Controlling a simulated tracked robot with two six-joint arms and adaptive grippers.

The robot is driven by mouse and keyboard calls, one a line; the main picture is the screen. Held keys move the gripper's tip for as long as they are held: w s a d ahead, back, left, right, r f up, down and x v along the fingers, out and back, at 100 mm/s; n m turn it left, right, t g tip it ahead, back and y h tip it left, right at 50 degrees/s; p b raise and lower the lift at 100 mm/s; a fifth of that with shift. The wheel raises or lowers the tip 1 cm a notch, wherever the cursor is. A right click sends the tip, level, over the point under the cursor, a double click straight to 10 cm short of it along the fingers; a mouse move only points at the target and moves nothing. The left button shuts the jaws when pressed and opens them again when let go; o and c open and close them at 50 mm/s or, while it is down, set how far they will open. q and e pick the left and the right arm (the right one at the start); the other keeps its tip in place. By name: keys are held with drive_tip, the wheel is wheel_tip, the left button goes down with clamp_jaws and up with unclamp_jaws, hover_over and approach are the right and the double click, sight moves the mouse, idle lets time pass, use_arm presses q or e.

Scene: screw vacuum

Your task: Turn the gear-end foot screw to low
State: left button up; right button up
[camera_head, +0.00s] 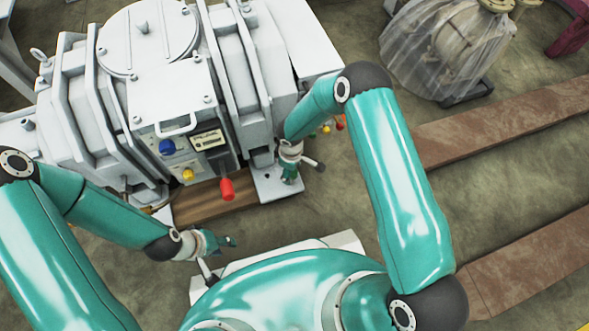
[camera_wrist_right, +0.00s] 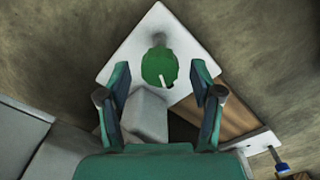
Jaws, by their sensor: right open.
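A green foot screw (camera_wrist_right: 159,66) with a pale mark on its lower edge stands on a white foot plate (camera_wrist_right: 122,70). My right gripper (camera_wrist_right: 160,72) is open, its two fingers on either side of the green screw with gaps between. In the head view the right gripper (camera_head: 290,172) points down above the plate (camera_head: 272,184) at the machine's right front corner, and mostly hides the screw. My left gripper (camera_head: 227,242) is in front of the machine, away from the screw; its finger opening is too small to judge.
The grey vacuum machine (camera_head: 165,85) carries a blue knob (camera_head: 167,146), a yellow knob (camera_head: 188,174) and a red handle (camera_head: 227,188). A wooden board (camera_head: 205,205) lies below it. A plastic-wrapped unit (camera_head: 445,50) and brown beams (camera_head: 500,130) are on the right.

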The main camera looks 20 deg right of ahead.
wheel_tip(320, 180, up, 12)
drive_tip(key=shift+f, duration=0.25)
idle(0.3)
